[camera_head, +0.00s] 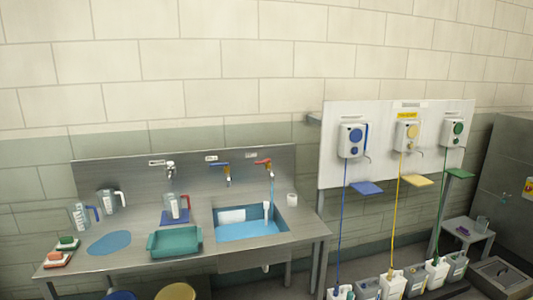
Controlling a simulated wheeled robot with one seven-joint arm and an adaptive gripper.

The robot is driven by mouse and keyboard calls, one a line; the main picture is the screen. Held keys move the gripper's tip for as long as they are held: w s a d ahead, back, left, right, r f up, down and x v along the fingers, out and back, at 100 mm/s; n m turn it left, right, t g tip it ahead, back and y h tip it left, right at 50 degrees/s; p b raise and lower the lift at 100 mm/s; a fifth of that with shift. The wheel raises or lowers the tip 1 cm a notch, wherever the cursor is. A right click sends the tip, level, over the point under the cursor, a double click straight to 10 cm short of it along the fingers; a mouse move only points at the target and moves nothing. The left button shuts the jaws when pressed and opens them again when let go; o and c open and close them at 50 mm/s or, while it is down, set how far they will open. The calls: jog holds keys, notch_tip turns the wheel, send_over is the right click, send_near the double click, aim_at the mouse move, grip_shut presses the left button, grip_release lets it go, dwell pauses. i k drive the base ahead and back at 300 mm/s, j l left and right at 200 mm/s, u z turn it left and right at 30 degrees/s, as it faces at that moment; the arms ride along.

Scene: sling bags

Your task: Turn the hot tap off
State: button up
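The tap with the red handle (263,161), which I take to be the hot tap, is on the steel splashback, above the right part of the sink. A thin stream of water (271,188) runs down from its spout into the sink. The sink (286,227) holds blue-looking water with a white object in it. A tap with a blue handle (219,165) is just left of the red one. A plain metal tap (170,170) is further left. The labels above the taps are too small to read. My gripper is not in view.
On the steel counter stand a teal tray (174,241), a red-handled jug (173,206), a blue-handled jug (79,216) and a white cup (292,199). At right, a white board (332,140) carries dispensers above several floor containers (392,286). Stools (176,291) stand at the counter's front.

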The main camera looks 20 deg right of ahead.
aim_at(263, 161)
jog(key=i+l, duration=0.25)
jog(key=i, duration=0.15)
jog(key=i+l, duration=0.3)
jog(key=i, duration=0.15)
jog(key=i+l, duration=0.25)
jog(key=i, duration=0.15)
